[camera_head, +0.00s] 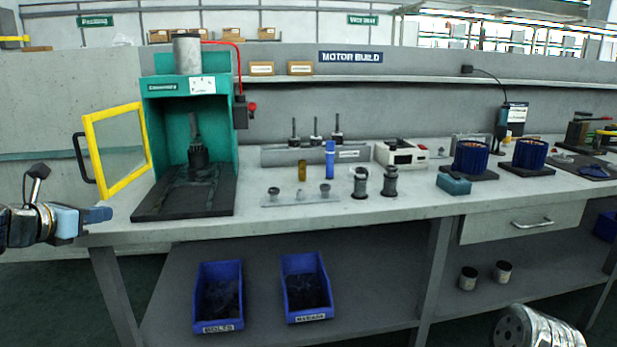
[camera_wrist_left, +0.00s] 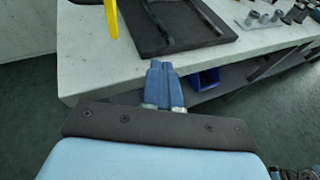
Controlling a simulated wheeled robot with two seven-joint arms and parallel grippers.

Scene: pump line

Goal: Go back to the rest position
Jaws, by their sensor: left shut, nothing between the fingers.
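My left gripper (camera_head: 98,214) is at the left of the head view, beside the bench's left front corner. In the left wrist view its two blue fingers (camera_wrist_left: 163,84) are together with nothing between them. Its tip is close to the edge of the bench (camera_head: 300,222); I cannot tell whether it touches. A silver and grey part of my right arm (camera_head: 535,328) shows at the bottom right of the head view; its fingers are out of the picture.
The green press (camera_head: 160,130) has its yellow-framed door (camera_head: 118,150) swung open above the left gripper. Shafts (camera_head: 360,183), a white device (camera_head: 402,154) and blue stators (camera_head: 470,157) stand on the bench. Blue bins (camera_head: 218,297) sit on the lower shelf. Floor left of the bench is clear.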

